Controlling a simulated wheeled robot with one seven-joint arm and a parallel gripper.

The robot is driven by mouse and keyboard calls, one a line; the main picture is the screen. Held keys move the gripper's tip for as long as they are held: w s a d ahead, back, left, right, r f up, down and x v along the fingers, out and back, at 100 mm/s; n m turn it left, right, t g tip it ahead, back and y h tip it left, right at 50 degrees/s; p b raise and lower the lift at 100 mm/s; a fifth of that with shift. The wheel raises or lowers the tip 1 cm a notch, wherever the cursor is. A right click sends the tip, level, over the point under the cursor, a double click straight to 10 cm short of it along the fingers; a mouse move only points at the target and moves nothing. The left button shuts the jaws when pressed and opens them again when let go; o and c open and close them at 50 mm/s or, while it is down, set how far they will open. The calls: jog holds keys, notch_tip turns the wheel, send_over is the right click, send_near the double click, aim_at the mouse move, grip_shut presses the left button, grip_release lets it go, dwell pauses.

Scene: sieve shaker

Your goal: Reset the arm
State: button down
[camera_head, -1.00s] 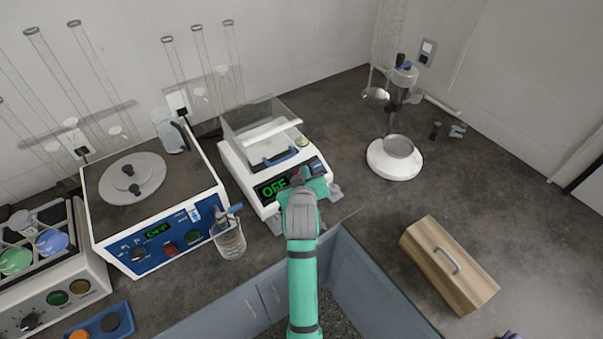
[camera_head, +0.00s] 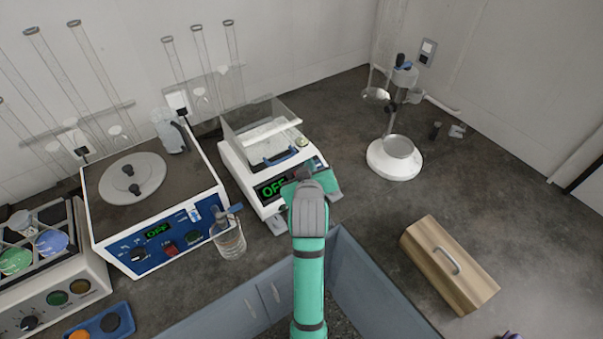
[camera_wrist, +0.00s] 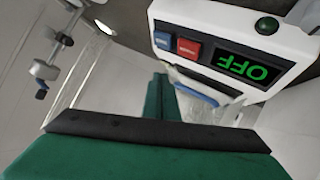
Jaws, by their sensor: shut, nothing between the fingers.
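My green arm reaches up the middle of the head view. My gripper (camera_wrist: 162,85) shows in the wrist view with its two green fingers together and nothing between them. In the head view its tip is largely hidden behind my wrist, at the front of a white shaker with a clear cover (camera_head: 250,165). The shaker's green display (camera_wrist: 242,66) reads OFF in the wrist view, upside down. A blue button (camera_wrist: 163,41) and a red button (camera_wrist: 189,48) sit beside it. My gripper appears apart from the buttons.
A blue-fronted machine (camera_head: 160,243) reading OFF stands to the left. A white-based stand (camera_head: 395,165) is at the back right. A wooden box (camera_head: 435,260) lies at right. The counter between them is bare.

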jog(key=shift+s+r, duration=0.1)
jog(key=shift+r, duration=0.15)
dwell(0.3)
jog(key=shift+m, duration=0.8)
jog(key=s+f, duration=0.3)
jog(key=s+a+f, duration=0.1)
jog(key=s+f, duration=0.2)
jog(key=f, duration=0.1)
jog(key=s+f, duration=0.3)
jog(key=shift+a+f, duration=0.2)
jog(key=s+f+m+t, duration=0.1)
jog(key=s+f, duration=0.2)
jog(key=s, duration=0.9)
jog(key=s+f+m+t, duration=0.1)
jog(key=s+f, duration=0.2)
jog(key=s, duration=0.9)
jog(key=s+r, duration=0.2)
jog(key=s, duration=0.4)
jog(key=s+d+r+m, duration=0.1)
jog(key=s+r, duration=0.1)
jog(key=s, duration=0.4)
jog(key=shift+s+r, duration=0.25)
jog(key=shift+s, duration=0.1)
